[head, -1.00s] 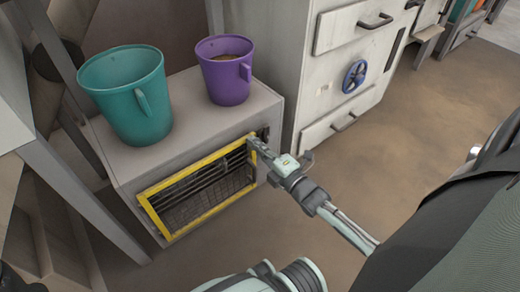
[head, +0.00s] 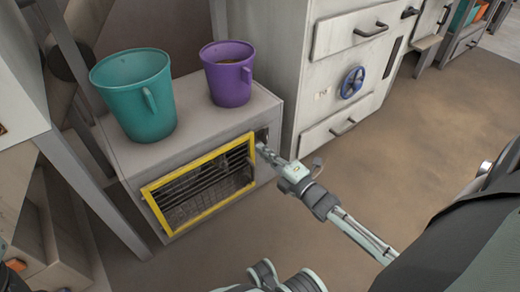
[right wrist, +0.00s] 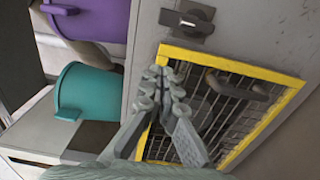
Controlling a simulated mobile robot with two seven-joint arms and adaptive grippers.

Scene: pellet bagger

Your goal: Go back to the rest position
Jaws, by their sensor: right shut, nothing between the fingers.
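My right gripper (head: 262,149) is shut and empty. It is at the right end of the grey box's front, close to the yellow-framed grille door (head: 197,209) and just below a dark latch (head: 262,135). In the right wrist view the gripper's fingertips (right wrist: 161,73) are together in front of the yellow frame's corner (right wrist: 172,50). The latch (right wrist: 187,22) and the door's dark handle (right wrist: 236,88) are beside them. I cannot tell whether the fingers touch the frame. The door looks closed. My left gripper is not recognizable in view.
A teal bucket (head: 134,95) and a purple bucket (head: 229,75) stand on the grey box (head: 190,118). The purple one holds something brownish. A white drawer cabinet (head: 330,85) with a blue handwheel (head: 352,82) is behind to the right. The brown floor (head: 430,130) at right is open.

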